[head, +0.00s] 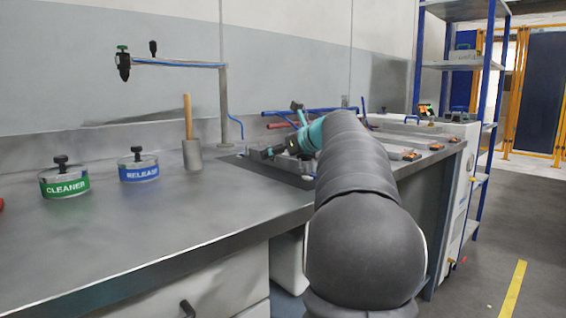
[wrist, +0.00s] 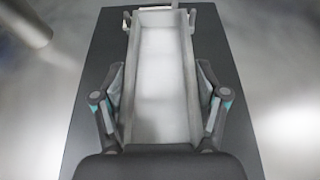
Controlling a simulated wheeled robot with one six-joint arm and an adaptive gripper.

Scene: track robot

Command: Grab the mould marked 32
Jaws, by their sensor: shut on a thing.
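A long grey open-topped mould (wrist: 184,75) with a pale inside lies lengthwise in the wrist view, over a dark mat (wrist: 91,80). No number can be read on it, so I cannot tell whether it is marked 32. My gripper (wrist: 161,88) has one finger against each long side wall and is shut on this mould. In the head view my gripper (head: 277,151) is low over the dark mat (head: 250,164) on the bench; my arm hides much of that area. I cannot tell whether the mould touches the mat.
A cleaner tin (head: 64,183) and a release tin (head: 139,172) stand on the bench at left. A grey cup (head: 193,155) with a wooden-handled tool stands nearer the mat. A post with a jib (head: 224,105) rises behind.

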